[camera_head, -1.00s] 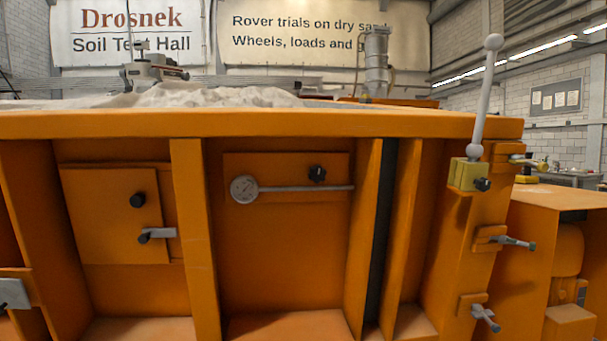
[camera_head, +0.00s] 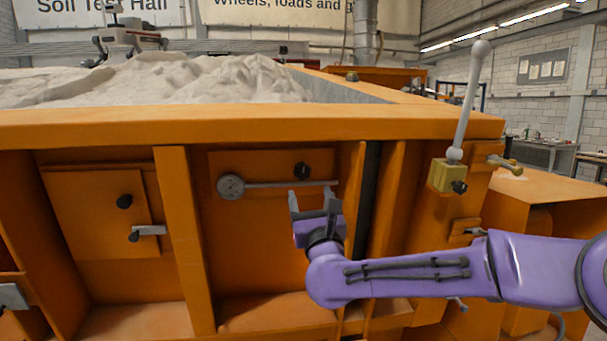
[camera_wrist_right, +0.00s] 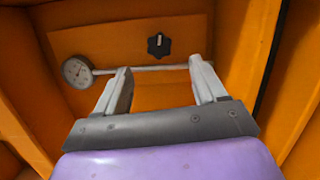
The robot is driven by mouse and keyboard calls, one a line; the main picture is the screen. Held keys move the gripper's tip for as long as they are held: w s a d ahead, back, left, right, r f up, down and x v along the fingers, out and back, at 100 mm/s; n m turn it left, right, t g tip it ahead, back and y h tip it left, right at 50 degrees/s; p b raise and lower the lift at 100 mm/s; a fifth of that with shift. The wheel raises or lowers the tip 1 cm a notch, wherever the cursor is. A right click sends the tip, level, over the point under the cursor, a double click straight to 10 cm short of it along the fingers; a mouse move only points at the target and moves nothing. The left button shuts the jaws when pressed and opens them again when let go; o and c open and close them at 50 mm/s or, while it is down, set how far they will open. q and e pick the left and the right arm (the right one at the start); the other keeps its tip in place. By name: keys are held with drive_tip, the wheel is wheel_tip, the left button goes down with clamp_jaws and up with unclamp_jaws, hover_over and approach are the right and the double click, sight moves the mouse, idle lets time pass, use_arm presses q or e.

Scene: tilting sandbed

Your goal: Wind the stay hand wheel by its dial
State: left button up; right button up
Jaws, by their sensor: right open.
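The round dial (camera_head: 231,187) with a pale face sits at the left end of a thin grey rod (camera_head: 285,185) on an orange panel. A black lobed hand wheel (camera_head: 302,170) is on the same panel, just above the rod. In the right wrist view the hand wheel (camera_wrist_right: 159,46) carries a white mark, and the dial (camera_wrist_right: 77,71) is to its left. My right gripper (camera_head: 312,195) is open and empty, just below the hand wheel. In the right wrist view its fingertips (camera_wrist_right: 159,67) reach about the rod's height; whether they touch it I cannot tell. My left gripper is out of view.
Orange ribs (camera_head: 186,240) flank the recessed panel. To the left is a hatch (camera_head: 90,205) with a black knob and a latch. To the right a tall ball-topped lever (camera_head: 467,100) stands on a yellow block. Sand (camera_head: 190,80) fills the bed above.

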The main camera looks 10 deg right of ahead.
sight(303, 173)
drive_tip(key=p+x, duration=0.4)
drive_tip(key=x, duration=0.4)
drive_tip(key=shift+w+a+r+p, duration=0.1)
drive_tip(key=shift+w+r+p, duration=0.1)
drive_tip(key=shift+p, duration=0.1)
drive_tip(key=shift+w, duration=0.35)
drive_tip(key=c, duration=1.1)
